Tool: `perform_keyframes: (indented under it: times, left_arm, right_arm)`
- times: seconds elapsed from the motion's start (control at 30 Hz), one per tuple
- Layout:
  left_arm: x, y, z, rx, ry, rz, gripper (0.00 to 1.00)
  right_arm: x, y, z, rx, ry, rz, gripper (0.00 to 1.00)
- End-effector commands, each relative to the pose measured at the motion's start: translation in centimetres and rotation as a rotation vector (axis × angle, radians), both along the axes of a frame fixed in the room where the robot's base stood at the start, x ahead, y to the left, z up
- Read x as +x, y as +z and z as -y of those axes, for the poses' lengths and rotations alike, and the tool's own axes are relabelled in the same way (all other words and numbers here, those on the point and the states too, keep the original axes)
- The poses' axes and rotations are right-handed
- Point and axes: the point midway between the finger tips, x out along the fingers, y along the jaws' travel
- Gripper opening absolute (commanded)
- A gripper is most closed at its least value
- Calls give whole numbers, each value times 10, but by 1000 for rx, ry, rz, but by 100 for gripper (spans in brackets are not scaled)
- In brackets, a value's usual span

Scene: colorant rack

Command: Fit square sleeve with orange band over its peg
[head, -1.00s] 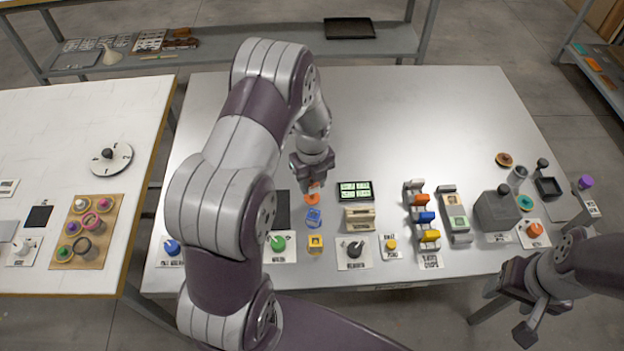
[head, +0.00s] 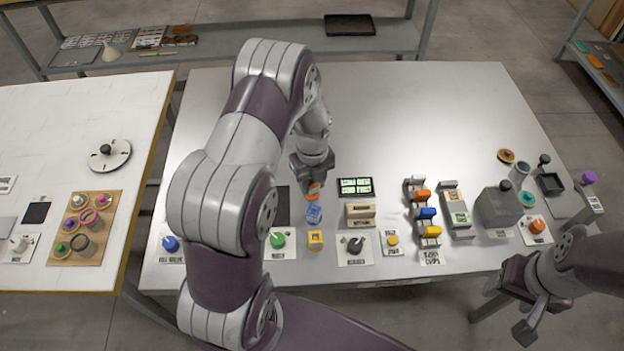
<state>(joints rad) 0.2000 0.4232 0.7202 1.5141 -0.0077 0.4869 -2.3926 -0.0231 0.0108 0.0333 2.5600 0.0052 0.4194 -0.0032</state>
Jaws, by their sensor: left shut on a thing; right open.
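My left gripper (head: 312,183) points down over the left-middle of the grey table. It is shut on a small piece with an orange band (head: 313,191), which I take to be the square sleeve; the fingers hide most of it. Directly in front of it in the picture stand a blue-banded block (head: 314,214) and a yellow-banded block (head: 315,240). The peg for the orange-banded sleeve is not clearly visible; whether the sleeve is around a peg I cannot tell. My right gripper (head: 535,318) is open and empty beyond the table's front right.
A green-lit display (head: 355,187) and a beige block (head: 360,214) stand just right of the held piece. Further right are a colour-clip rack (head: 422,222) and a grey box (head: 497,207). Knob plates, including a green knob (head: 277,240), line the front. The back of the table is clear.

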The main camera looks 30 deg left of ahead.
Motion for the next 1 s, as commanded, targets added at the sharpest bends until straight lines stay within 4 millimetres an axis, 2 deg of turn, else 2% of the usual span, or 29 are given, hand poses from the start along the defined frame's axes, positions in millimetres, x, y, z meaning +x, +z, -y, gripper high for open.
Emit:
perform_keyframes:
  times: [0.77, 0.9, 0.93, 1.0]
  left_arm:
    - [0, -21, 0, 0, 0, 0, 7]
    - [0, -19, 0, 0, 0, 0, 7]
    - [0, -19, 0, 0, 0, 0, 42]
    - [0, -19, 0, 0, 0, 0, 65]
  right_arm:
    - [0, -12, 0, 0, 0, 0, 61]
    - [0, -11, 0, 0, 0, 0, 61]
    - [0, -11, 0, 0, 0, 0, 61]
    - [0, -11, 0, 0, 0, 0, 61]
